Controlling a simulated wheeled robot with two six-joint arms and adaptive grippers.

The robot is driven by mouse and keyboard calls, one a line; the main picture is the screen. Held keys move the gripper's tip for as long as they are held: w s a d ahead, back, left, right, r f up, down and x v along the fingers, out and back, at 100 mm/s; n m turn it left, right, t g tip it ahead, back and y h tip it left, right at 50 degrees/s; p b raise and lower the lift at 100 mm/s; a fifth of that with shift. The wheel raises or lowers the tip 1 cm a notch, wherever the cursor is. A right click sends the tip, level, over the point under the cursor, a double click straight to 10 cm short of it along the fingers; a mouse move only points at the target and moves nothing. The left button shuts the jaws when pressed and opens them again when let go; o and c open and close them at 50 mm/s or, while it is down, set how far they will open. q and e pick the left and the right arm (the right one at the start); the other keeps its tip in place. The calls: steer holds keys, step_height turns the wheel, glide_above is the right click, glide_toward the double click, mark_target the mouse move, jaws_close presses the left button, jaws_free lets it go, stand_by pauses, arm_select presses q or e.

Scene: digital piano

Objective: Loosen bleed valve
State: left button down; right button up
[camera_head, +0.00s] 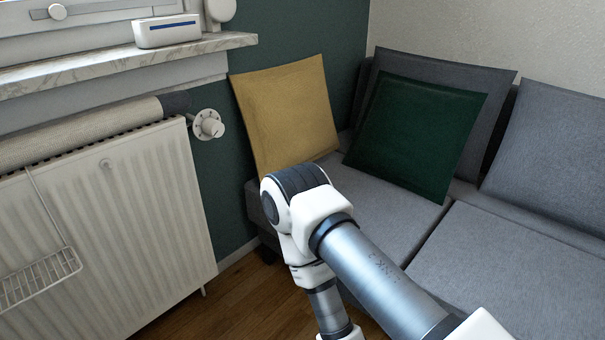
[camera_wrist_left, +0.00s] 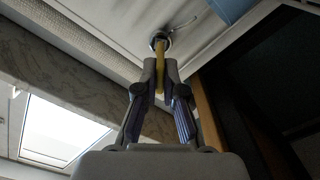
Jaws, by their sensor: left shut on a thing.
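In the left wrist view a small round metal fitting, which looks like the bleed valve (camera_wrist_left: 158,38), sits on the pale radiator surface. My left gripper (camera_wrist_left: 161,68) is shut on a slim yellow tool (camera_wrist_left: 159,80), held between its fingertips. The tool's far end is at the valve; I cannot tell how fully it is seated. The left gripper does not show in the head view. There the white radiator (camera_head: 110,220) stands at the left, with a thermostat knob (camera_head: 208,124) at its upper right. My right arm reaches in from the lower right; its gripper is out of frame.
A wire rack (camera_head: 40,278) hangs on the radiator's front, and a rolled cloth (camera_head: 80,132) lies along its top. The grey sofa (camera_head: 510,265) with cushions fills the right. A strip of wooden floor (camera_head: 245,295) is free.

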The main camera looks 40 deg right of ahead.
arm_select(q)
steer(key=shift+v, duration=2.25)
steer(key=shift+f, duration=0.1)
